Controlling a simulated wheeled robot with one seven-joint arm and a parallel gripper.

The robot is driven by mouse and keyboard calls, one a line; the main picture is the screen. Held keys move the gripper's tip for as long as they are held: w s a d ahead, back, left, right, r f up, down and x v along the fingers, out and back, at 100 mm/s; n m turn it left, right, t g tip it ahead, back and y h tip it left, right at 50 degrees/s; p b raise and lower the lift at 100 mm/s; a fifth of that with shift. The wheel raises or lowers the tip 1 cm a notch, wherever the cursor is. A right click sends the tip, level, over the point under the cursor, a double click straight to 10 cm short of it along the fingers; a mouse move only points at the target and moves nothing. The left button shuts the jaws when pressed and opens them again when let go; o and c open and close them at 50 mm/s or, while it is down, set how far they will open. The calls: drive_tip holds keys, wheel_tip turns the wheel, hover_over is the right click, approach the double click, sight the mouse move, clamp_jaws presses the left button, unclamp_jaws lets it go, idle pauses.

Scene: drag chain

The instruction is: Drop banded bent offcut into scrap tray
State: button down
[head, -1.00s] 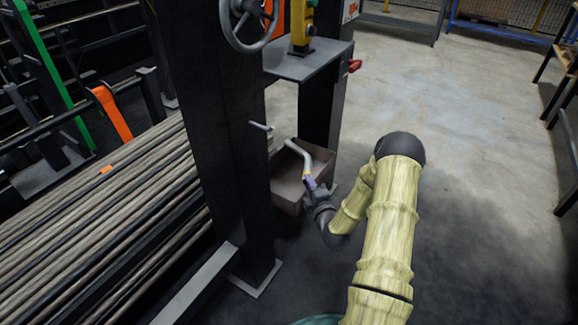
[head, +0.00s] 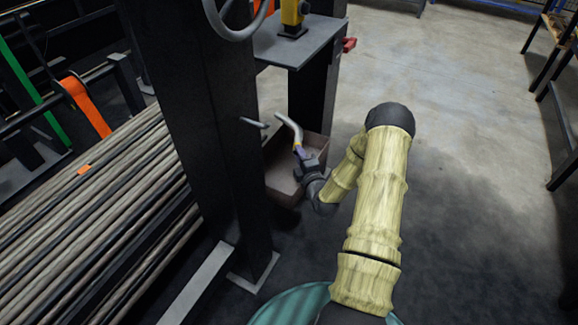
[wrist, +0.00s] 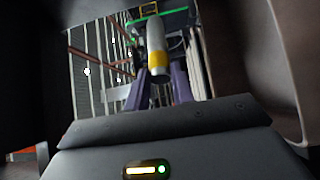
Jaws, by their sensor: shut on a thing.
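The bent offcut (head: 290,127) is a grey bent bar at the end of my arm, pointing up and away. In the wrist view the offcut (wrist: 156,45) shows a yellow band near its lower end, between two purple fingers. My gripper (head: 299,152) is shut on the offcut near that end; it also shows in the wrist view (wrist: 160,86). The scrap tray (head: 284,188) is a brown open box on the floor behind the dark post. The offcut and gripper appear over the tray in the head view; their height above it is hard to tell. The gripper hides part of the tray.
A dark post (head: 195,130) stands close left of the tray, with a small grey lever (head: 254,123) sticking out. A grey machine table (head: 298,42) is above and behind. Long bars (head: 90,220) lie stacked at left. Floor at right (head: 460,130) is clear.

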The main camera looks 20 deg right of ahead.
wheel_tip(320, 180, down, 6)
drive_tip(key=b, duration=0.4)
drive_tip(key=shift+r, duration=0.1)
drive_tip(key=c, duration=1.1)
unclamp_jaws()
drive_tip(key=shift+s, duration=0.15)
drive_tip(key=s+a+p, duration=0.1)
drive_tip(key=s+p, duration=0.3)
drive_tip(key=s, duration=1.3)
drive_tip(key=shift+a+p, duration=0.3)
